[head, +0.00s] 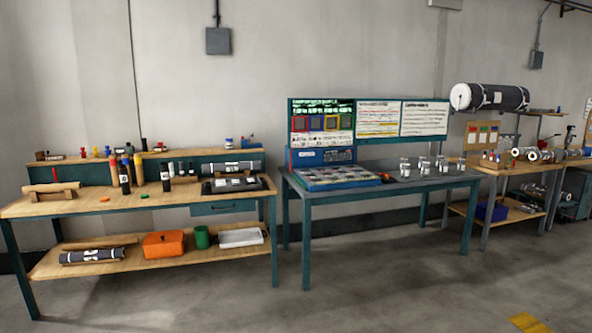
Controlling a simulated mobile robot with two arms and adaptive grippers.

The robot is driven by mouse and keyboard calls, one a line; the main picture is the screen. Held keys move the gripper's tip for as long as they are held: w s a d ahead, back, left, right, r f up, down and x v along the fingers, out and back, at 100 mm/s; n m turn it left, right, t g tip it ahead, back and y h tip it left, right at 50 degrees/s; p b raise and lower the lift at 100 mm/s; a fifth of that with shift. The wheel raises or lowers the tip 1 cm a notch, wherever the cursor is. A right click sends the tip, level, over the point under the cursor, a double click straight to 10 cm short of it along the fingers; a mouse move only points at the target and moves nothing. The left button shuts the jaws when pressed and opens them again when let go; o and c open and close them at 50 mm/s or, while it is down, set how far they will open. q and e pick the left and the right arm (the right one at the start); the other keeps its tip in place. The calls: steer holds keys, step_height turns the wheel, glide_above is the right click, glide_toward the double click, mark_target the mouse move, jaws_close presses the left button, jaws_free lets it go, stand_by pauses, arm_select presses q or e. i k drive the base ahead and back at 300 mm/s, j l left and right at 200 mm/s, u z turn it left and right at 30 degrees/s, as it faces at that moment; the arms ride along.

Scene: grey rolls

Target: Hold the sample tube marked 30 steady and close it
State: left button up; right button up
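I cannot pick out the sample tube marked 30, because no marking is readable at this distance. Several upright dark tubes (124,178) with coloured tops stand on the left wooden bench (90,205). Several small silvery or clear containers (405,168) stand on the right part of the middle table (350,187). Neither of my grippers shows in the head view.
The left bench's lower shelf holds a dark roll (98,255), an orange box (163,244), a green cup (201,237) and a white tray (240,238). A third bench (520,168) stands at the right.

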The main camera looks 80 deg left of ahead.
mark_target(124, 176)
steer(key=u, duration=3.85)
